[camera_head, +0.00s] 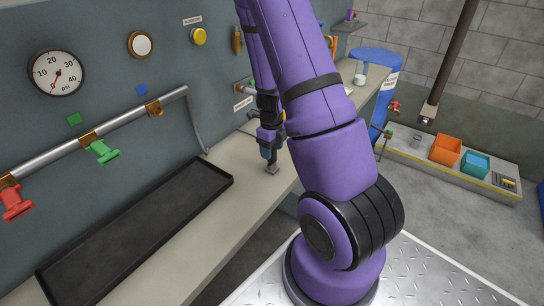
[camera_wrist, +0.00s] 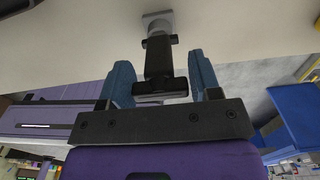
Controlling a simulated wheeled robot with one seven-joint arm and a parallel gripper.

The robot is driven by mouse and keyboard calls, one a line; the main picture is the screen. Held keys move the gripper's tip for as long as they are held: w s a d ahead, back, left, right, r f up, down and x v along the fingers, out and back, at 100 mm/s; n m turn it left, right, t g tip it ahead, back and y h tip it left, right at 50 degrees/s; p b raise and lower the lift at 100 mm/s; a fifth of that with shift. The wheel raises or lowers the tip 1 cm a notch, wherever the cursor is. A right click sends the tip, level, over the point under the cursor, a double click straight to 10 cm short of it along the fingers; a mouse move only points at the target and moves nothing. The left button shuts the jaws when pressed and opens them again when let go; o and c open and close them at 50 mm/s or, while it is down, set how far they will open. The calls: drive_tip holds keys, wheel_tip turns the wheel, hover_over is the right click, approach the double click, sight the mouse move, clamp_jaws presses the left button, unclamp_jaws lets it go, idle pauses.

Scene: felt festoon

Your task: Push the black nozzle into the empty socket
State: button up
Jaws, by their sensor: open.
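The black nozzle (camera_wrist: 158,60) stands on a small grey base (camera_wrist: 157,22) on the bench. Its wider crossbar end lies between the blue fingers of my gripper (camera_wrist: 162,78), with a gap at each side. My gripper (camera_head: 270,150) is open, low over the bench, and the grey base (camera_head: 272,169) shows beneath it in the head view. On the wall pipe (camera_head: 120,120), a brass fitting (camera_head: 154,108) below a blue square has nothing hanging from it. Red (camera_head: 15,203) and green (camera_head: 102,151) fittings hang farther left. My arm hides part of the wall behind it.
A black tray (camera_head: 140,225) lies on the bench (camera_head: 222,185) left of my gripper. A blue barrel (camera_head: 385,95) stands beyond the bench's far end. Orange (camera_head: 446,149) and teal (camera_head: 475,165) bins sit on a low shelf at right.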

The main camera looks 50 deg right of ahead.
drive_tip(key=shift+f, duration=1.35)
drive_tip(key=c, duration=1)
drive_tip(key=shift+s+r, duration=0.1)
